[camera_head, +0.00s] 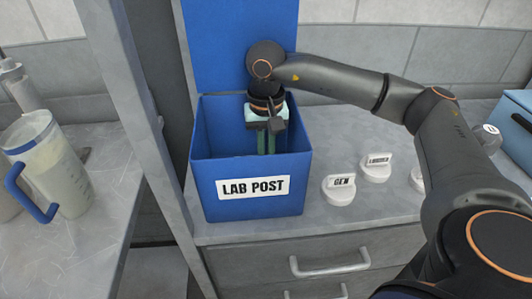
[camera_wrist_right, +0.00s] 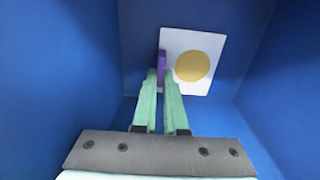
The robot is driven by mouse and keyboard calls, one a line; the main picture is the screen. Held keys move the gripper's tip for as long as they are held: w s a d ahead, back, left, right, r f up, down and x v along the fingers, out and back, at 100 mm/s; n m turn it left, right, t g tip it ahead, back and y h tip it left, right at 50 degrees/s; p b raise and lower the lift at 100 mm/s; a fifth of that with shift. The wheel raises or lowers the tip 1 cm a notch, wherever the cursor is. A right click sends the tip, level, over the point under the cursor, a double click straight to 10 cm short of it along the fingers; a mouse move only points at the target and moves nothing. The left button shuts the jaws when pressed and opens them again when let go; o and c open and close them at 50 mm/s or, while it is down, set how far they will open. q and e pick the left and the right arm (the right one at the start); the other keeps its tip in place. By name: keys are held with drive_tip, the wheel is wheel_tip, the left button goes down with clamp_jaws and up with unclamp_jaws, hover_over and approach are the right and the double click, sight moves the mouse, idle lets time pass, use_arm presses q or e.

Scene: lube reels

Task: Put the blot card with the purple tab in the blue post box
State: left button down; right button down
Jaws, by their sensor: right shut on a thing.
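The blue post box (camera_head: 250,188), labelled LAB POST, stands on the counter with its lid raised behind it. My right gripper (camera_head: 270,146) reaches down through the open top, its green fingers partly inside. In the right wrist view the gripper (camera_wrist_right: 160,76) is shut on the purple tab (camera_wrist_right: 162,66) of the blot card. The card (camera_wrist_right: 210,44) is white with a round yellow spot, and blue box walls surround it. The card is hidden in the head view. My left gripper is not in view.
White labelled knob-like pieces, one marked GEN (camera_head: 340,190) and another (camera_head: 375,167) behind it, sit right of the box. A clear jug with a blue handle (camera_head: 45,165) stands on the left counter. A grey post (camera_head: 140,120) rises beside the box.

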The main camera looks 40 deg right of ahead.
drive_tip(key=shift+f, duration=0.15)
drive_tip(key=shift+f, duration=0.15)
drive_tip(key=c, duration=1)
unclamp_jaws()
wheel_tip(320, 180, up, 12)
drive_tip(key=shift+r+p, duration=0.2)
drive_tip(key=shift+p, duration=0.4)
